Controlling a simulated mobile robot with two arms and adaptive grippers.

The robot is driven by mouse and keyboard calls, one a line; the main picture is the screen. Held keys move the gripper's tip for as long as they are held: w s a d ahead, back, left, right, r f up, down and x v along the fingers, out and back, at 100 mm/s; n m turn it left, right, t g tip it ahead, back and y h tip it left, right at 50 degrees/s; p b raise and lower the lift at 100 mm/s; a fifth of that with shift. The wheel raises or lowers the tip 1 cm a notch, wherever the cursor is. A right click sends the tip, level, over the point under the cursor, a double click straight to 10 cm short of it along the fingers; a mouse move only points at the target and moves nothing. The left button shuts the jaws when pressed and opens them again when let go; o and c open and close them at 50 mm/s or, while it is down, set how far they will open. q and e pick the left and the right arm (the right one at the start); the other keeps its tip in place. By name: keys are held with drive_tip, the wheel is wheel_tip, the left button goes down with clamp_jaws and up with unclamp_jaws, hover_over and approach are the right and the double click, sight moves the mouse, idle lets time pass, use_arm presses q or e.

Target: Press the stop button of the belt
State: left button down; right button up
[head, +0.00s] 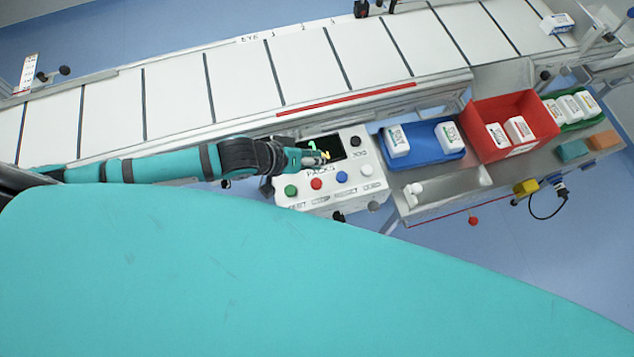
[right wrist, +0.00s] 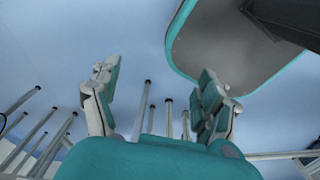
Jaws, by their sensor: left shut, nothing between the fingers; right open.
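The white control panel (head: 332,197) stands in front of the belt (head: 240,75). Its front row has a green button (head: 291,190), a red button (head: 316,183), a blue button (head: 342,177) and a white button (head: 366,170). The labels below them are too small to read surely. A black knob or button (head: 355,141) sits at the panel's upper right. My left gripper (head: 322,157) is shut and empty, over the panel's dark screen (head: 325,147), just behind the red button; contact cannot be told. My right gripper (right wrist: 155,85) is open and empty in the right wrist view.
Right of the panel is a bench with a blue tray (head: 434,157), a red bin (head: 545,122) and a green tray (head: 595,117), each with white packs. A yellow block (head: 525,187) is at its front edge. The right wrist view shows blue floor and several metal legs.

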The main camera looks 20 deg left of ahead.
use_arm(q)
drive_tip(key=b, duration=0.5)
hover_over(315, 180)
wheel_tip(315, 180, down, 5)
drive_tip(key=shift+f, duration=0.1)
drive_tip(key=shift+f+b, duration=0.3)
drive_tip(key=shift+f, duration=0.5)
drive_tip(key=shift+f, duration=0.1)
drive_tip(key=shift+f, duration=0.1)
drive_tip(key=shift+f, duration=0.3)
